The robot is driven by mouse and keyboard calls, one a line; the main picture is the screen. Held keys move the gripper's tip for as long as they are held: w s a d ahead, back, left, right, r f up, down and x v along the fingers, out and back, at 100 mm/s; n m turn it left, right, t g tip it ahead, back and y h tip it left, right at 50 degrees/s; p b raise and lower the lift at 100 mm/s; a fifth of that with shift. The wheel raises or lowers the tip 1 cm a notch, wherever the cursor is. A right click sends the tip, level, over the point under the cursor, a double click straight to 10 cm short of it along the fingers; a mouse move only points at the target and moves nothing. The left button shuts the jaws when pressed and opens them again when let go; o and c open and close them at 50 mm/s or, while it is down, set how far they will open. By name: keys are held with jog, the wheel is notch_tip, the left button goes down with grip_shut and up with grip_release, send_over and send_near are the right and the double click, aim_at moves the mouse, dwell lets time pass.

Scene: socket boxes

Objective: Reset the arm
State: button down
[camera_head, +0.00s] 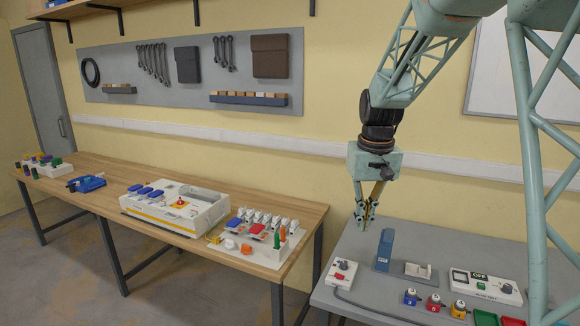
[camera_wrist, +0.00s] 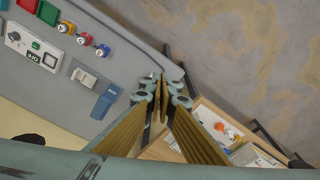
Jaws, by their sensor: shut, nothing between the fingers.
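My gripper (camera_head: 366,222) hangs from my teal arm, pointing down above the left part of the grey table (camera_head: 345,262). Its fingers are shut with nothing between them. In the wrist view the closed fingertips (camera_wrist: 161,84) show near the middle.
A wooden bench (camera_head: 100,168) with a white unit (camera_head: 175,206) is at left. A gap separates the tables.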

jog(key=s+r+b, duration=0.1)
jog(key=s+r, duration=0.2)
jog(key=s, duration=0.5)
jog(key=s+r+t+b, duration=0.1)
jog(key=s+r, duration=0.3)
jog(key=s, duration=0.4)
jog(key=s+r+b, duration=0.1)
jog(key=s+r, duration=0.2)
jog(key=s, duration=0.5)
jog(key=s+f+t+b, duration=0.1)
jog(key=s+f, duration=0.3)
jog(key=s, duration=1.9)
jog(key=shift+s+m+t+b, duration=0.3)
jog(key=shift+s+b, duration=0.1)
jog(key=shift+b, duration=0.5)
jog(key=c, duration=3.5)
grip_release()
